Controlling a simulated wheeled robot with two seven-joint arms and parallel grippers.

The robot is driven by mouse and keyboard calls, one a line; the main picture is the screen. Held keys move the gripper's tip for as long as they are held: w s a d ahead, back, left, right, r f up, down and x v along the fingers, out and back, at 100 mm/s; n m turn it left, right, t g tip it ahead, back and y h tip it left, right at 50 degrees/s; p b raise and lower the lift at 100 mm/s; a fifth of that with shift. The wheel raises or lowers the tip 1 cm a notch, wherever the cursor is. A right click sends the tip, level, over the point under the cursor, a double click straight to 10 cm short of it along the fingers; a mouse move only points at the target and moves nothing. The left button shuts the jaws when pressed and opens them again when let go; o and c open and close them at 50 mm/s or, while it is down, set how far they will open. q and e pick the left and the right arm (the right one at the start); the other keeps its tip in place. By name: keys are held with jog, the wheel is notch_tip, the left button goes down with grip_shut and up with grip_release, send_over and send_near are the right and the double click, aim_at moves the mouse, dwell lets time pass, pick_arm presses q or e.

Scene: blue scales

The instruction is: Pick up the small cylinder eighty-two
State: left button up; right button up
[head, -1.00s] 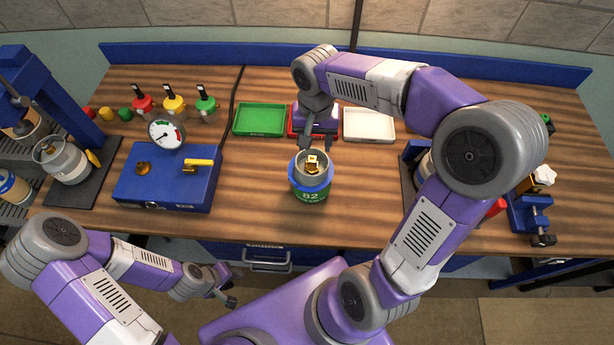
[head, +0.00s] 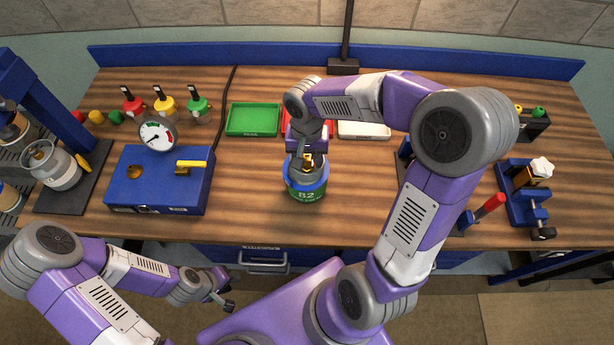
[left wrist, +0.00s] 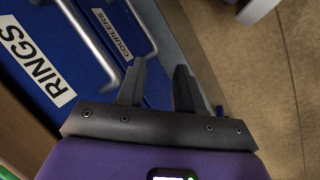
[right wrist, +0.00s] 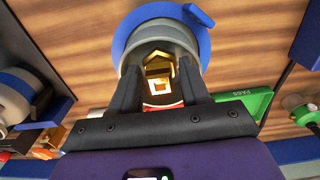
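The small cylinder eighty-two (head: 306,194) stands upright near the middle of the bench, with a green and blue body, the number 82, a grey collar and a brass valve. My right gripper (head: 307,157) is at its top, coming from behind.
A blue box with a gauge (head: 158,180) stands left of the cylinder. Green (head: 253,119) and white (head: 363,130) trays lie behind. A blue clamp (head: 525,205) is at the right. Drawers marked RINGS (left wrist: 35,65) and COUPLERS are beside my left gripper.

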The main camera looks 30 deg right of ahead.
grip_shut()
jog(key=shift+r, duration=0.1)
dwell(1.1)
